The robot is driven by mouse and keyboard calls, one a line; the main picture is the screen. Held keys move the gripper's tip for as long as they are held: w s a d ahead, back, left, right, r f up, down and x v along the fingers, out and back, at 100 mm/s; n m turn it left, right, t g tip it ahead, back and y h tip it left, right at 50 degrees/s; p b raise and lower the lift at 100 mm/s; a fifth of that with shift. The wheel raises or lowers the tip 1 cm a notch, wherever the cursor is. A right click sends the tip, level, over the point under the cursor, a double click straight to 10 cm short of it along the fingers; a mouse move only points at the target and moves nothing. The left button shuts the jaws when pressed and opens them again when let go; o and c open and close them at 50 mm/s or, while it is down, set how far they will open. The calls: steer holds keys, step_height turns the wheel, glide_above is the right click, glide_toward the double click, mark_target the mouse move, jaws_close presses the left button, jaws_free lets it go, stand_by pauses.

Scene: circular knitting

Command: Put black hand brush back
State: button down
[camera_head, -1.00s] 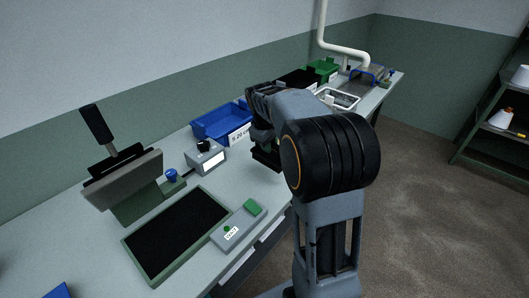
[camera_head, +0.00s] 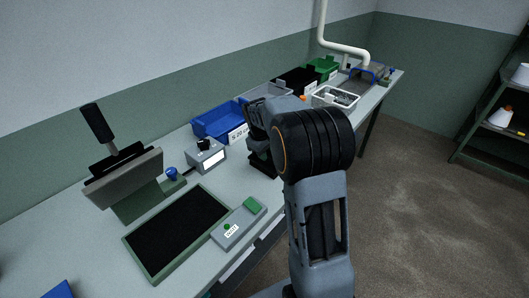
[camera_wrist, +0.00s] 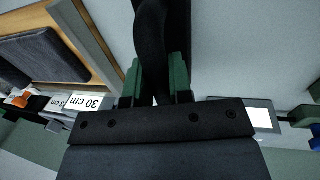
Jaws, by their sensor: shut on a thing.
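In the wrist view the black hand brush (camera_wrist: 152,40) shows as a dark curved handle. It stands between the green jaws of my gripper (camera_wrist: 157,80), which are shut on it. The brush's far end runs out of the top of that view. In the head view my gripper (camera_head: 262,163) hangs over the bench, to the right of the blue bin and the small grey device. My own arm hides most of the brush there.
The blue bin (camera_head: 212,124), a grey device with a white display (camera_head: 207,157), a black mat in a green frame (camera_head: 178,232) and a button panel (camera_head: 238,225) are on the bench. A white basket (camera_head: 335,97) stands farther back. A wooden frame (camera_wrist: 85,40) shows in the wrist view.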

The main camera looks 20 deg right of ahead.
mark_target(261, 163)
steer(key=shift+f, duration=0.15)
steer(key=c, duration=1)
jaws_free()
step_height(261, 163, up, 11)
steer(key=a, duration=0.2)
steer(key=s+a+f+m+t, duration=0.1)
steer(key=s+a, duration=0.2)
steer(key=s, duration=0.4)
steer(key=s+a+f+m+t+y, duration=0.1)
steer(key=s+a+f+m, duration=0.1)
steer(key=s, duration=0.6)
steer(key=s+a+f+m+y, duration=0.1)
steer(key=s+a+m, duration=0.1)
steer(key=s+a, duration=0.2)
steer(key=shift+s+f+t, duration=0.2)
steer(key=shift+s, duration=0.65)
steer(key=shift+s+f+t, duration=0.2)
steer(key=shift+s, duration=0.65)
steer(key=shift+d, duration=0.1)
